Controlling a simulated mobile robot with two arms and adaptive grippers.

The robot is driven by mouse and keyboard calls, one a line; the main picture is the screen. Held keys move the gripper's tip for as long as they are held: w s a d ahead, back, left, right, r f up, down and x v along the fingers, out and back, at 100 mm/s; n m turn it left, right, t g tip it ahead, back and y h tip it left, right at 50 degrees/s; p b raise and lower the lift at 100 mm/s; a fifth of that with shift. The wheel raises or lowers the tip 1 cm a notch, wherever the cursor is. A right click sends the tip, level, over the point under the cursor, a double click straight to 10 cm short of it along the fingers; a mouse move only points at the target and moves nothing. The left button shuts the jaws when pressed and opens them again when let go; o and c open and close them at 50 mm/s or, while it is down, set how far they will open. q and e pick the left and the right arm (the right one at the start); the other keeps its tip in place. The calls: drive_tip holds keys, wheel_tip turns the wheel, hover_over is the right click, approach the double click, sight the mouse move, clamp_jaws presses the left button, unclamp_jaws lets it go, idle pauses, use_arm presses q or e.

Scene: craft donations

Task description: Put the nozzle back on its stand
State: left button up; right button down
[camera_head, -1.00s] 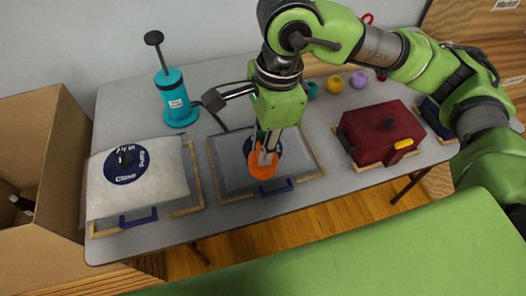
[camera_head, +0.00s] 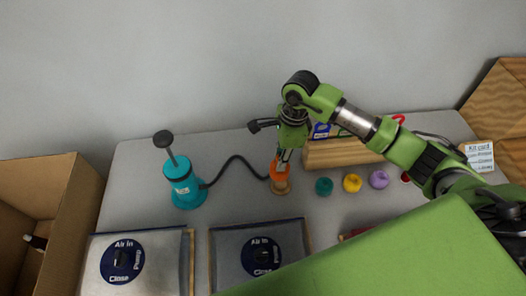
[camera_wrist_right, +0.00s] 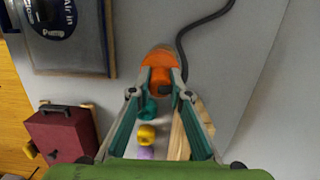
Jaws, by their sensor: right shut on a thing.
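The orange nozzle (camera_head: 277,166) is at the end of a dark hose (camera_head: 235,160) from the teal hand pump (camera_head: 183,188). My right gripper (camera_head: 284,158) is shut on it from above; the nozzle also shows between the fingers in the right wrist view (camera_wrist_right: 160,76). A small round wooden stand (camera_head: 281,188) sits directly below the nozzle on the table. The nozzle looks roughly upright over the stand; I cannot tell whether it touches or hovers just above. The gripper partly hides the nozzle's top. My left gripper is not in view.
Teal, yellow (camera_head: 352,183) and purple (camera_head: 379,179) caps stand right of the stand, before a wooden block (camera_head: 340,153). Two bags with round blue valves (camera_head: 122,262) lie in front. A cardboard box (camera_head: 38,200) is at left. A dark red case (camera_wrist_right: 62,140) shows in the wrist view.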

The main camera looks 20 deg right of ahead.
drive_tip(key=shift+w+d+f, duration=0.2)
drive_tip(key=shift+d, duration=0.2)
drive_tip(key=shift+w+d+f, duration=0.15)
drive_tip(key=shift+d+f, duration=0.05)
drive_tip(key=shift+d, duration=0.15)
drive_tip(key=shift+s+a+f+b, duration=0.25)
drive_tip(key=shift+f+b, duration=0.1)
drive_tip(key=shift+f, duration=0.2)
wheel_tip(320, 180, down, 4)
drive_tip(key=shift+w+f+b, duration=0.15)
drive_tip(key=shift+f+b, duration=0.1)
drive_tip(key=shift+b, duration=0.9)
drive_tip(key=shift+d, duration=0.1)
drive_tip(key=shift+f, duration=0.15)
drive_tip(key=shift+f+b, duration=0.35)
drive_tip(key=shift+b, duration=0.05)
drive_tip(key=shift+f+b, duration=0.8)
drive_tip(key=shift+f, duration=0.1)
